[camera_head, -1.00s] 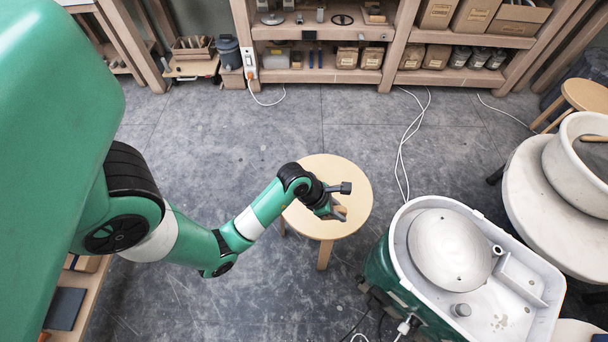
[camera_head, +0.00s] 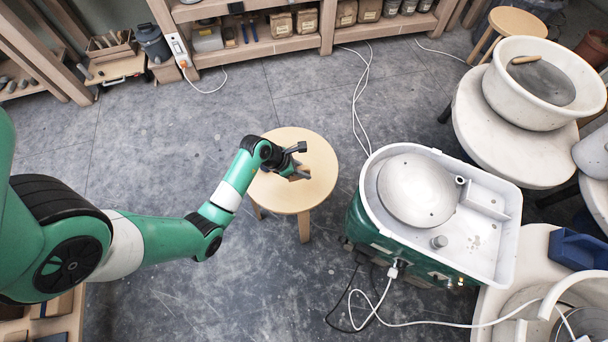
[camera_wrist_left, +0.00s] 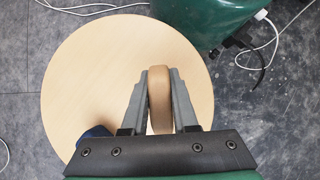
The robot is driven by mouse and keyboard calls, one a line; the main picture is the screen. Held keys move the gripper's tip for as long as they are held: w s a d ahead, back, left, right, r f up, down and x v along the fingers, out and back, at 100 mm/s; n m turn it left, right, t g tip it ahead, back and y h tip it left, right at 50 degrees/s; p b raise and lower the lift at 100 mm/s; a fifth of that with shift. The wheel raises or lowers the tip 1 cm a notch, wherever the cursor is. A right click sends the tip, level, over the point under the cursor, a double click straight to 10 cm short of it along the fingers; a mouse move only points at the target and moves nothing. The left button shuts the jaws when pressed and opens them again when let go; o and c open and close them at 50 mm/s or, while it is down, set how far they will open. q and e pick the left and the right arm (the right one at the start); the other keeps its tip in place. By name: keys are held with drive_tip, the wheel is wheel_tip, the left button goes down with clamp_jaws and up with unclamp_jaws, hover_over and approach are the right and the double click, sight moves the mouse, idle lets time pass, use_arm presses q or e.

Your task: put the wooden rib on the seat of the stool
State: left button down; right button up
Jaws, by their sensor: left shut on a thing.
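My left gripper (camera_head: 300,174) is over the seat of the round pale wooden stool (camera_head: 318,158), coming in from the left. In the left wrist view the gripper (camera_wrist_left: 160,95) is shut on the wooden rib (camera_wrist_left: 159,98), a brown rounded piece held upright between the two grey fingers. I cannot tell whether the rib touches the seat. In the head view the rib is too small to make out surely. My right gripper is not in view.
A green wheel with a white splash pan (camera_head: 385,160) stands close right of the stool. Shelves (camera_head: 290,50) run along the back. White cables (camera_head: 362,100) lie on the floor.

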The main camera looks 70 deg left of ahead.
use_arm(q)
drive_tip(key=shift+w+a+f, duration=0.15)
drive_tip(key=shift+a+f, duration=0.1)
drive_tip(key=shift+f, duration=0.25)
drive_tip(key=shift+w+a+f, duration=0.15)
drive_tip(key=shift+a+f, duration=0.1)
drive_tip(key=shift+f, duration=0.25)
drive_tip(key=shift+w+a+f, duration=0.15)
drive_tip(key=shift+w+a, duration=0.05)
drive_tip(key=shift+a, duration=0.1)
drive_tip(key=f+b, duration=0.1)
drive_tip(key=f, duration=0.1)
drive_tip(key=f+b, duration=0.1)
drive_tip(key=shift+w+a+f+b, duration=0.1)
drive_tip(key=shift+a+f+b, duration=0.1)
drive_tip(key=shift+f+b, duration=0.2)
drive_tip(key=shift+r, duration=0.1)
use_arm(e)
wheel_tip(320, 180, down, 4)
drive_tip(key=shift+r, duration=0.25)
use_arm(q)
drive_tip(key=c, duration=0.7)
unclamp_jaws()
